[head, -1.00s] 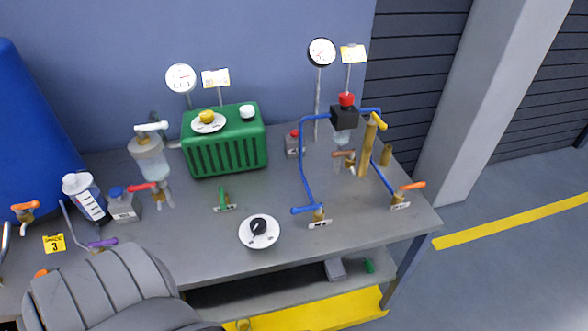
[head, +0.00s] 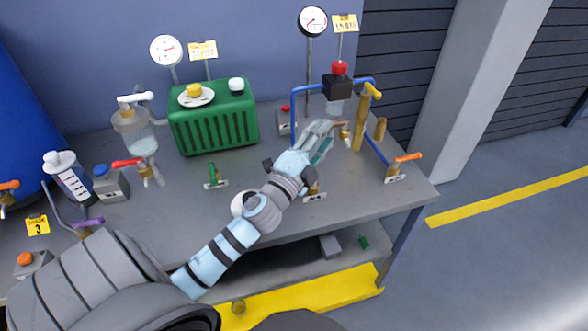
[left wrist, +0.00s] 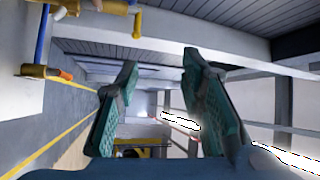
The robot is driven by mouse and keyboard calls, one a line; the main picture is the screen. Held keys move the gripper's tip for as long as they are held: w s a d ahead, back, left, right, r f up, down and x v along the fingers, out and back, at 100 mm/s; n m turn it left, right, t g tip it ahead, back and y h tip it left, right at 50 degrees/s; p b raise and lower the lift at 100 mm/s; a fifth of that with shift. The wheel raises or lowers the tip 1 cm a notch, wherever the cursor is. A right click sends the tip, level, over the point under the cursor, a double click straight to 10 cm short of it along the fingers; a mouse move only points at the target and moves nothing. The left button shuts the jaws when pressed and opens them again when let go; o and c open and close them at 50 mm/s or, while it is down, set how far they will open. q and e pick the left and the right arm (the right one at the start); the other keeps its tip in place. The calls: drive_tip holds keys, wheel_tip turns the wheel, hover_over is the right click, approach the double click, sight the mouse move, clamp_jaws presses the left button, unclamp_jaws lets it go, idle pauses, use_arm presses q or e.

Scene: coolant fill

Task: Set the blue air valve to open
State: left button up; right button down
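The blue-handled valve at the table's front right is mostly behind my left arm in the head view. Its brass body (head: 313,188) and label plate show beside the wrist, but its blue handle is hidden. My left gripper (head: 326,132) is extended over the table, beyond that valve and near the black box with the red cap. Its two green fingers are spread and empty in the left wrist view (left wrist: 160,62). That view also shows a blue bar (left wrist: 43,35) with brass fittings at the upper left, apart from the fingers. My right gripper is not in view.
Blue piping (head: 294,103) and a brass post (head: 359,125) stand close to the gripper. An orange-handled valve (head: 403,160) is at the right table edge. A green ribbed tank (head: 215,120) and a green-handled valve (head: 214,174) are to the left.

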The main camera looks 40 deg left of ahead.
use_arm(q)
drive_tip(key=w+d+r+m+g+h, duration=0.2)
drive_tip(key=d+r+m+h, duration=0.15)
drive_tip(key=m+h, duration=0.5)
drive_tip(key=w+d+r+m+g+h, duration=0.25)
drive_tip(key=d+m+h, duration=0.2)
drive_tip(key=m, duration=0.75)
drive_tip(key=s+a+f+m+g+y, duration=0.2)
drive_tip(key=a+f+m+g+y, duration=0.2)
drive_tip(key=a+f+m+g, duration=0.4)
drive_tip(key=s+a+g+y, duration=0.3)
drive_tip(key=s+a+g, duration=0.2)
drive_tip(key=s+a, duration=0.5)
drive_tip(key=b+x, duration=0.1)
drive_tip(key=x, duration=0.3)
drive_tip(key=w+a+b+x, duration=0.1)
drive_tip(key=b+x, duration=0.1)
drive_tip(key=x, duration=0.3)
drive_tip(key=b+x, duration=0.2)
drive_tip(key=x, duration=0.2)
drive_tip(key=shift+w+a+f, duration=0.15)
drive_tip(key=shift+w+f, duration=0.3)
drive_tip(key=shift+f, duration=0.05)
